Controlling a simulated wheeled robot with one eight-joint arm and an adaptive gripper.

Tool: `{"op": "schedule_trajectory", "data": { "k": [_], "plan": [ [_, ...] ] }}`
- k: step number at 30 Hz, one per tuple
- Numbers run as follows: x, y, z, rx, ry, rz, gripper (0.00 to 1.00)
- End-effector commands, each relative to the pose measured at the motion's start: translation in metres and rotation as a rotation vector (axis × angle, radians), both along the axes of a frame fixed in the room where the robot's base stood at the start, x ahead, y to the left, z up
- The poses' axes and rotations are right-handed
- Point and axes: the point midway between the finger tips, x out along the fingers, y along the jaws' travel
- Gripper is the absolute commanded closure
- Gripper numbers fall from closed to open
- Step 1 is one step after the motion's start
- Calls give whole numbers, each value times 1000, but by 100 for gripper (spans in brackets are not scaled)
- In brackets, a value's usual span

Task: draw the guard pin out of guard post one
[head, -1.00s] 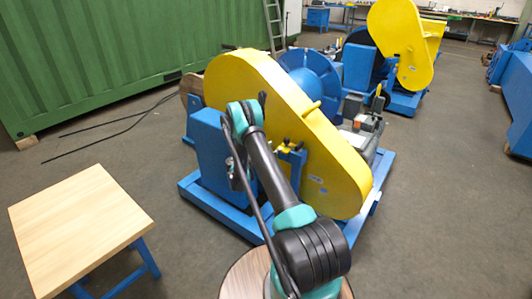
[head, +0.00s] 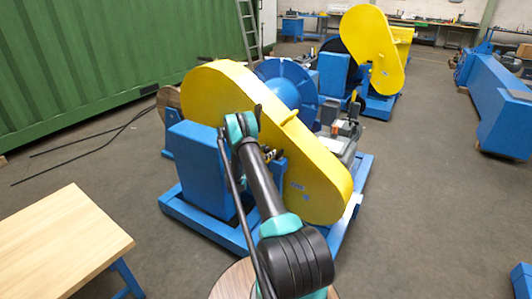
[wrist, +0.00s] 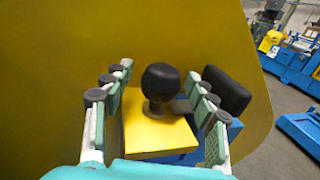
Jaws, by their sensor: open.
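The guard pin shows in the wrist view as a black ball knob (wrist: 161,84) standing up from a yellow bracket (wrist: 160,135). My gripper (wrist: 158,110) is open, with one finger on each side of the knob and a gap to it on both sides. The shank of the pin below the knob is mostly hidden. A blue post (wrist: 232,128) shows behind the right finger. In the head view my arm hides the gripper and most of the pin. The large yellow chain guard (head: 310,160) fills the background of the wrist view.
A dark rounded block (wrist: 227,90) stands close behind the right finger. The guard sits on a blue machine frame (head: 190,160). A wooden-topped table (head: 60,245) stands at the left, and a second machine with a yellow guard (head: 372,45) stands behind. Open floor lies to the right.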

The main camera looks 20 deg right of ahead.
Motion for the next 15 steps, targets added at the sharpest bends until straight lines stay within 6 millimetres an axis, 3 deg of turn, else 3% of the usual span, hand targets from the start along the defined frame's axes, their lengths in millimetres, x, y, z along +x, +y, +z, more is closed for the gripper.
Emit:
{"op": "schedule_trajectory", "data": {
  "k": [2,15],
  "plan": [
    [0,0,0,0,0,0,48],
    [0,0,0,0,0,0,100]
  ]
}}
